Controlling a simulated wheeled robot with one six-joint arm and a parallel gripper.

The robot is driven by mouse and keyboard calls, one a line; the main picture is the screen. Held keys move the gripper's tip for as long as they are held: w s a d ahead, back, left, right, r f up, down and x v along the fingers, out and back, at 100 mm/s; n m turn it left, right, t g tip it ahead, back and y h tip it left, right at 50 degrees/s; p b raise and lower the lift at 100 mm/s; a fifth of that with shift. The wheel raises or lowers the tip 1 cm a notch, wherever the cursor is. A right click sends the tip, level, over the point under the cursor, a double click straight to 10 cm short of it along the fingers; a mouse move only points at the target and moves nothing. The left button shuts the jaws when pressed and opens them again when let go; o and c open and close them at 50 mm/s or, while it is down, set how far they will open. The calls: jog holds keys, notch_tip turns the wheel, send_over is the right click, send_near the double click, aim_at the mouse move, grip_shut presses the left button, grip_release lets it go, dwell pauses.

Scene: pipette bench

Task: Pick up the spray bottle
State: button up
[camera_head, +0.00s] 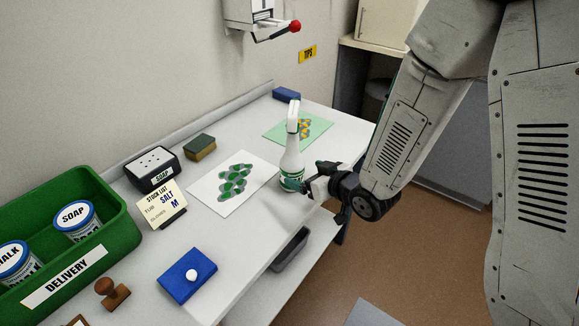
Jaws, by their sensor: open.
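A white spray bottle (291,160) with a green label stands upright on the bench, near its right front edge. Its white spray head is at the top. My gripper (308,182) is open at the lower right side of the bottle, level with the label. The fingers are close to the bottle, and I cannot tell whether they touch it or reach around it. Part of the far finger is hard to make out against the bottle.
A green delivery crate (118,212) with tubs stands at left. Printed sheets (210,199) lie beside and behind the bottle.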

aim_at(291, 168)
jog(key=x, duration=0.7)
jog(key=shift+w+a+f, duration=0.2)
jog(key=c, duration=1.5)
jog(key=shift+r, duration=0.1)
jog(key=shift+c, duration=0.7)
jog(key=shift+r, duration=0.1)
